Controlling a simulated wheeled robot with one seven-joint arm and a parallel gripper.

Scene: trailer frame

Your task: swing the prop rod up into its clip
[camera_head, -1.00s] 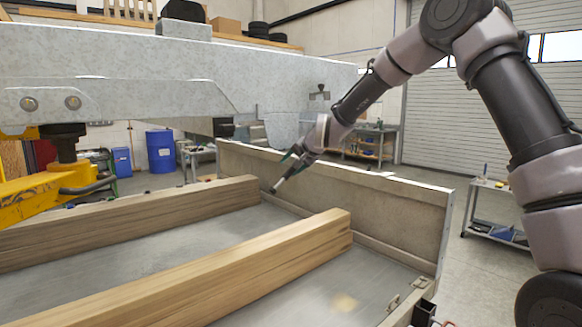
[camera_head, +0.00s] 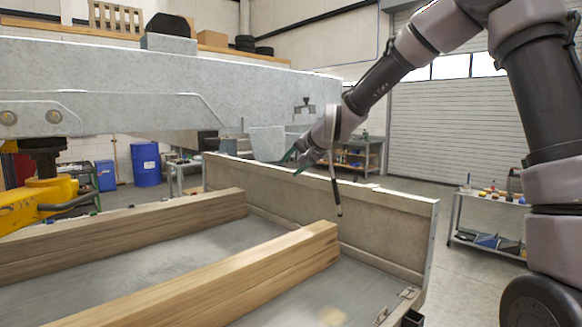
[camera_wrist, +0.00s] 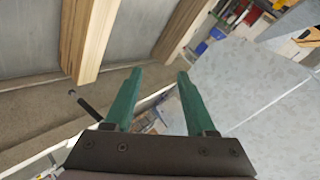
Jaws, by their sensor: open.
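The prop rod (camera_head: 335,190) is a thin dark rod hanging nearly upright in the head view, its lower tip in front of the tailboard-like panel. Its upper end is hidden behind my wrist. In the wrist view the rod (camera_wrist: 85,104) shows outside the left finger, not between the fingers; I cannot tell if they touch. My gripper (camera_head: 291,160) has green fingers pointing left, below the grey beam. In the wrist view my gripper (camera_wrist: 158,78) is open, with nothing clearly between the fingers. A small dark bracket (camera_head: 305,104) on the beam may be the clip.
The large grey beam (camera_head: 170,85) spans the upper left. Two wooden beams (camera_head: 200,275) lie on the metal bed below, bounded by the upright panel (camera_head: 390,225). A yellow jack-like part (camera_head: 35,200) stands at left. Carts and a blue barrel (camera_head: 145,164) stand behind.

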